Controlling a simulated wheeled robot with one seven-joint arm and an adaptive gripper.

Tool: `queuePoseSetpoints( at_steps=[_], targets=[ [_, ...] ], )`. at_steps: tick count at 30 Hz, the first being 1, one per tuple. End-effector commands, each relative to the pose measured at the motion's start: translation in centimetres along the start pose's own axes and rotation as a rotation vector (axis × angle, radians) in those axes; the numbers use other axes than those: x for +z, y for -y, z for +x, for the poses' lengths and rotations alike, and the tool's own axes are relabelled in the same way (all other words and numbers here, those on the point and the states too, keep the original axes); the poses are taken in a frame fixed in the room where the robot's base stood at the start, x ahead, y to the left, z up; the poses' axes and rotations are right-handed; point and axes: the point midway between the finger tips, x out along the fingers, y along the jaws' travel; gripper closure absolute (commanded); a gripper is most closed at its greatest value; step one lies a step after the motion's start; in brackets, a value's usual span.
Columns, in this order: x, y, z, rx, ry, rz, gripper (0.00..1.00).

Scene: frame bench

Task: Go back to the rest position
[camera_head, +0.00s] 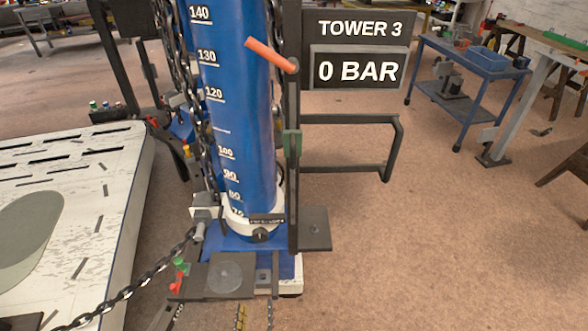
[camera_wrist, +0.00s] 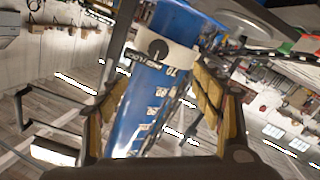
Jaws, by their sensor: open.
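My gripper (camera_wrist: 157,88) shows in the wrist view with its two yellow-padded fingers spread apart and nothing between the pads. The blue tower column (camera_wrist: 150,95) lies behind the gap between the fingers and appears upside down there. Its white collar with a black knob (camera_wrist: 158,49) is beyond the fingertips. In the head view the blue column (camera_head: 238,90) stands upright at the centre with white scale marks. I cannot make out my gripper with certainty in the head view.
A sign (camera_head: 358,50) reads TOWER 3 and 0 BAR, above a black frame (camera_head: 395,150). An orange-red lever (camera_head: 270,54) sticks out by the column. A chain (camera_head: 140,285) hangs at lower left by a white platform (camera_head: 75,250). A blue cart (camera_head: 470,55) stands at right.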

Motion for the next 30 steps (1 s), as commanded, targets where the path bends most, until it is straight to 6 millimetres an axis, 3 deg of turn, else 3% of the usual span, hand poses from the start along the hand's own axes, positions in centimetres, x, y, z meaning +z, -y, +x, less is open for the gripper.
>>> queuePoseSetpoints(
  at_steps=[11, 17, 20, 25, 30],
  targets=[
    [6.1, 2.9, -1.1, -0.130, 0.222, 0.017, 0.34],
    [10.8, 5.2, -3.6, -0.261, 0.425, 0.000, 0.34],
    [12.4, 7.3, -6.1, -0.358, 0.564, -0.004, 0.34],
    [11.5, 10.3, -10.7, -0.542, 0.839, 0.009, 0.34],
    [6.2, 10.2, -13.7, -0.695, 1.078, 0.024, 0.34]
  ],
)
